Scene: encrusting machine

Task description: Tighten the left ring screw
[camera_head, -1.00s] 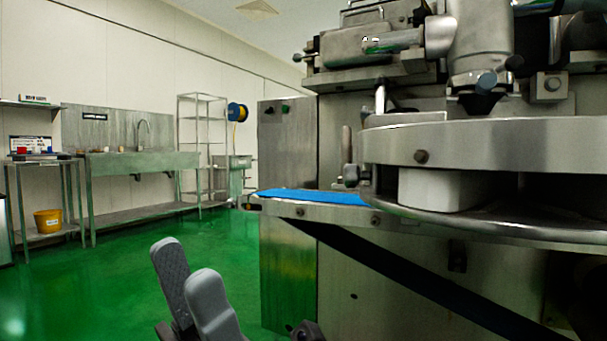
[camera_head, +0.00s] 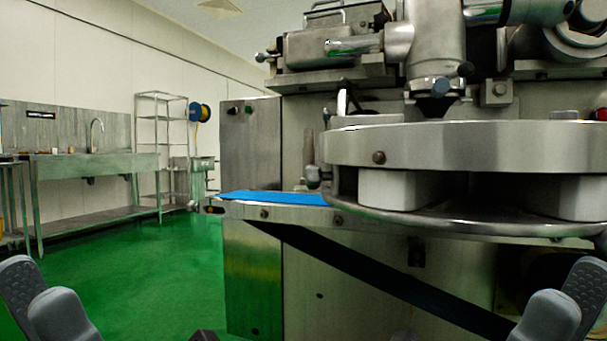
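The encrusting machine stands at the right with a wide metal ring (camera_head: 470,145) around its round table. A dark screw head (camera_head: 379,157) sits on the ring's front left side. I cannot tell for sure which is the left ring screw. My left gripper (camera_head: 38,289) is at the bottom left corner, open and empty, far from the ring. My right gripper (camera_head: 563,296) is at the bottom right, open and empty, below the ring. Both are cut off by the lower edge.
White blocks (camera_head: 400,190) sit under the ring. A blue conveyor belt (camera_head: 272,198) juts left from the machine. A steel sink bench (camera_head: 95,167) and a wire rack (camera_head: 161,150) stand along the back wall. Green floor (camera_head: 140,265) is clear at left.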

